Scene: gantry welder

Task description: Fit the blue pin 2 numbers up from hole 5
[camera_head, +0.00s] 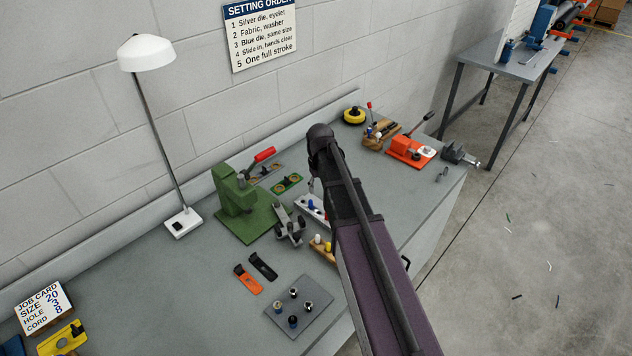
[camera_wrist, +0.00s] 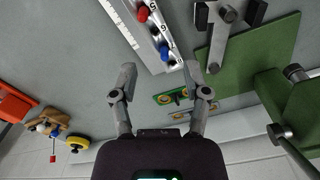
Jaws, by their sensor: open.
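The blue pin (camera_wrist: 165,52) stands upright near one end of a white numbered strip (camera_wrist: 128,32). The strip has a row of holes, and a red pin (camera_wrist: 143,13) stands further along it. An empty dark hole shows between the two pins. In the head view the blue pin (camera_head: 311,203) and the strip (camera_head: 303,209) are partly hidden by my arm.
A green press (camera_head: 236,203) and a grey clamp-like tool (camera_head: 289,226) stand close left of the strip. A green plate with rings (camera_head: 287,184) lies behind. An orange press (camera_head: 408,151) stands at right. A wooden block with pins (camera_head: 319,248) is in front.

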